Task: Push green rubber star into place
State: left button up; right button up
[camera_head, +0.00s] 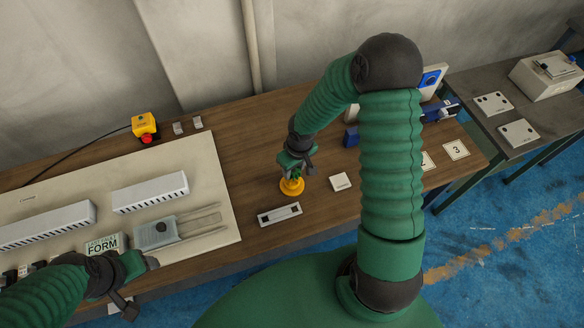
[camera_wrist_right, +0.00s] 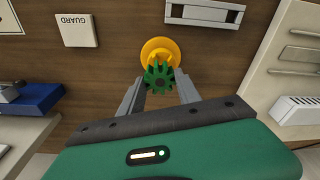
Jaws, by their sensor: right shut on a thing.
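The green rubber star (camera_wrist_right: 160,78), a small toothed wheel shape, sits between the fingertips of my right gripper (camera_wrist_right: 160,88). The fingers close on it from both sides. In the wrist view it overlaps the near edge of a round yellow piece (camera_wrist_right: 161,51); I cannot tell whether the two touch. In the head view the star (camera_head: 294,176) shows only partly, under my right gripper (camera_head: 296,168) and just above the yellow piece (camera_head: 292,187) on the wooden table. My left gripper (camera_head: 139,286) is at the lower left, its fingers apart with nothing visible between them.
A slotted grey plate (camera_head: 279,214) and a white GUARD tile (camera_head: 341,182) lie near the yellow piece. A pale board (camera_head: 75,183) with long vented covers fills the left. A yellow box with a red button (camera_head: 144,126) stands behind. Blue items and numbered cards are at right.

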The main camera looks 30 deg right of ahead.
jog(key=shift+d+f, duration=0.15)
jog(key=shift+d, duration=0.1)
pick_arm(q)
jog(key=shift+d, duration=0.3)
jog(key=shift+f, duration=0.15)
pick_arm(e)
jog(key=shift+a+f, duration=0.1)
pick_arm(q)
jog(key=shift+a+f+b, duration=0.2)
jog(key=shift+a+b, duration=0.1)
jog(key=shift+b, duration=0.1)
pick_arm(e)
jog(key=shift+a+f, duration=0.15)
jog(key=shift+f, duration=0.1)
pick_arm(q)
jog(key=shift+f, duration=0.15)
pick_arm(e)
jog(key=shift+f, duration=0.15)
pick_arm(q)
jog(key=shift+d+r, duration=0.15)
jog(key=shift+r, duration=0.15)
jog(key=shift+f, duration=0.1)
jog(key=shift+f, duration=0.15)
pick_arm(e)
jog(key=shift+a, duration=0.3)
